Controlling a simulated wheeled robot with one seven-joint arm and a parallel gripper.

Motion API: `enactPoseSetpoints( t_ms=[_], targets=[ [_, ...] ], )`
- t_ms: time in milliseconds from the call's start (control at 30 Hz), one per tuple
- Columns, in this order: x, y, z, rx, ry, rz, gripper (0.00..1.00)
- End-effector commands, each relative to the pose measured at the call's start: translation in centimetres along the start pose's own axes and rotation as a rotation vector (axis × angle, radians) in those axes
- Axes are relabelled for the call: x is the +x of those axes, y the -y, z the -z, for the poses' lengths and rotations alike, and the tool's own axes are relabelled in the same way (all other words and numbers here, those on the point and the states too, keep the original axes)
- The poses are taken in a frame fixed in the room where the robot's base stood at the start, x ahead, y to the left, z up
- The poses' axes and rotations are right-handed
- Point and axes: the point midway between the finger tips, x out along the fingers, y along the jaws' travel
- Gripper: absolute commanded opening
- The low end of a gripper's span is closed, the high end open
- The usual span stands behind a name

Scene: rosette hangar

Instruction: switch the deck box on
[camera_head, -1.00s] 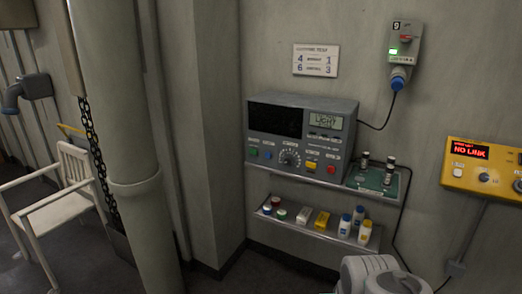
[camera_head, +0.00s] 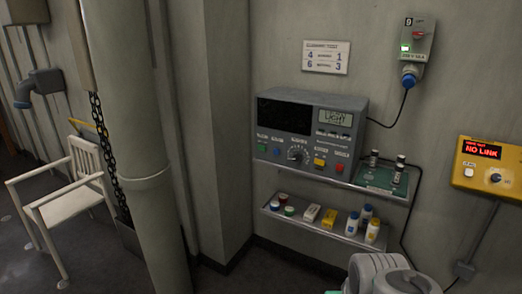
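I cannot tell for certain which unit is the deck box. A yellow wall box (camera_head: 459,181) at the right edge has a lit red display (camera_head: 482,149) reading "NO LINK", a pale switch (camera_head: 469,169) and a dark round knob (camera_head: 496,178). The switch position is too small to tell. A grey instrument (camera_head: 350,115) sits on the upper shelf, with a dark window, a lit small screen (camera_head: 336,117), a dial and coloured buttons. My gripper is out of view; only a pale part of my arm shows at the bottom, below the shelves.
A grey wall switch marked 9 (camera_head: 417,45) shows a green light and a blue plug (camera_head: 408,82). A green board (camera_head: 376,178) lies beside the instrument. The lower shelf (camera_head: 330,226) holds several small bottles and boxes. A thick column (camera_head: 150,150) and white chair (camera_head: 70,205) stand left.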

Motion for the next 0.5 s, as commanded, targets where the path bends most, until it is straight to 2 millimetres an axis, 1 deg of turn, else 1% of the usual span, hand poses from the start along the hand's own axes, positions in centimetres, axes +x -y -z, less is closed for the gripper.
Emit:
enactPoseSetpoints(
  t_ms=[33, 67, 400, 500],
  targets=[
    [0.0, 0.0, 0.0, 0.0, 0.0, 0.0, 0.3],
    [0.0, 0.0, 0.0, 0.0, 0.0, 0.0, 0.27],
    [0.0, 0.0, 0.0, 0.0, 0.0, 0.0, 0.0],
    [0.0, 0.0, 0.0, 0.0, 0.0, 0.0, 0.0]
  ],
)
